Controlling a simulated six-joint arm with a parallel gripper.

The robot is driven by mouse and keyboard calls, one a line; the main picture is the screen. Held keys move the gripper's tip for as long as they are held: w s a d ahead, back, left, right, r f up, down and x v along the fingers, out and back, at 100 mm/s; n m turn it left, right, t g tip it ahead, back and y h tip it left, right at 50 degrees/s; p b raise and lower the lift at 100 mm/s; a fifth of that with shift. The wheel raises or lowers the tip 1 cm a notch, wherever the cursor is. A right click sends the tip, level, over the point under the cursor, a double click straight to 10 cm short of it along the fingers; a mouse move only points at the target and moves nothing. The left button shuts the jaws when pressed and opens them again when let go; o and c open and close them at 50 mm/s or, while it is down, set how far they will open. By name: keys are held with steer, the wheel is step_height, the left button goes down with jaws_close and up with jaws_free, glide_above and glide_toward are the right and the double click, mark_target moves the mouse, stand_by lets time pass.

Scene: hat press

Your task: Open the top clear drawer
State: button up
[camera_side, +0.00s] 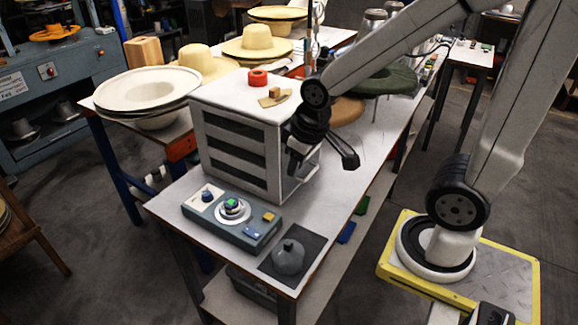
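A white cabinet (203,150) stands on the near table. Its side facing the camera has several dark horizontal openings. A clear-looking panel (298,183) shows at its right face, low and next to my gripper. My gripper (321,168) is at that right face, with its two dark fingers spread apart, one near the cabinet and one out to the right. I see nothing between the fingers. The top clear drawer cannot be made out; the gripper hides the upper part of that face. Whether the gripper touches the cabinet cannot be told.
A red ring (258,78) and small wooden pieces (274,96) lie on the cabinet top. A control box (232,216) and a grey knobbed object (288,257) sit in front. Straw hats (257,42) stand behind; a green hat (385,80) is behind right. The tabletop right of the cabinet is clear.

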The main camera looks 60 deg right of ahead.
steer(key=w+d+n+t+h, duration=0.1)
steer(key=w+d+n+t, duration=0.2)
steer(key=d, duration=0.4)
steer(key=w+d+n+t, duration=0.1)
steer(key=d+n+t, duration=0.25)
steer(key=d, duration=0.35)
steer(key=w+d+n+t+h, duration=0.1)
steer(key=w+d+n+t, duration=0.1)
steer(key=d+n, duration=0.4)
steer(key=s+d+f+n+t+y, duration=0.2)
steer(key=s+d+f+n+t, duration=0.2)
steer(key=s+f+n, duration=0.1)
steer(key=shift+w, duration=0.15)
steer(key=shift+x, duration=3.75)
steer(key=shift+a, duration=0.15)
jaws_close()
